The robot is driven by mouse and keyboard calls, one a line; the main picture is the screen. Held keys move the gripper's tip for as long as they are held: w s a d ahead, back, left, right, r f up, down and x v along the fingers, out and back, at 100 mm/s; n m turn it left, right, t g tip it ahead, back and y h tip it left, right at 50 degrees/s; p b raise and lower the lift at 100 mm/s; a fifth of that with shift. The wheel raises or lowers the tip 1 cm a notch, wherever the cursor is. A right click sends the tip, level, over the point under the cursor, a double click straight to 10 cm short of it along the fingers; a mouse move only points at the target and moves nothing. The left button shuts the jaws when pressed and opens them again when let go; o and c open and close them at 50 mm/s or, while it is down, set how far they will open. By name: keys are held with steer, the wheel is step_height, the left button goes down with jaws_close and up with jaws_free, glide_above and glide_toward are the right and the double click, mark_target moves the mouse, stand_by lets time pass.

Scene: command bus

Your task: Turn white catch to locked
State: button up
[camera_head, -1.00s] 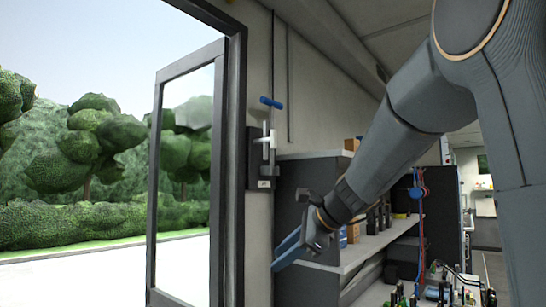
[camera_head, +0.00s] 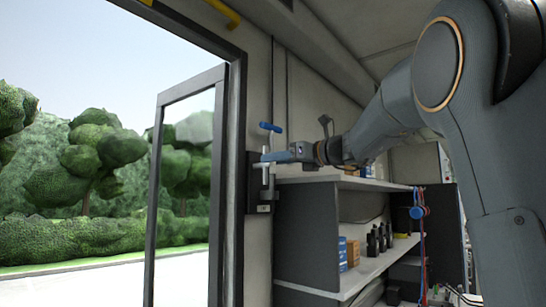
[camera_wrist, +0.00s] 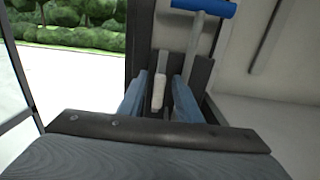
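The white catch (camera_wrist: 159,90) is a small pale lever on a dark mounting plate beside the door frame. In the wrist view it stands between the two blue fingers of my gripper (camera_wrist: 158,84), with a narrow gap on each side. In the head view my gripper (camera_head: 272,157) reaches in from the right at the height of the white catch (camera_head: 265,164), partly covering it. The fingers are apart. A blue T-handle (camera_head: 270,127) on a grey rod stands above the catch, and it also shows in the wrist view (camera_wrist: 203,8).
An open framed door (camera_head: 217,180) is to the left, with hedges and trees outside. A grey shelf unit (camera_head: 305,235) with boxes and dark bottles stands right of the catch, below my arm. A yellow handrail (camera_head: 226,13) is overhead.

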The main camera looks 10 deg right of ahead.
steer(key=shift+w+a, duration=0.35)
steer(key=shift+w, duration=0.1)
jaws_close()
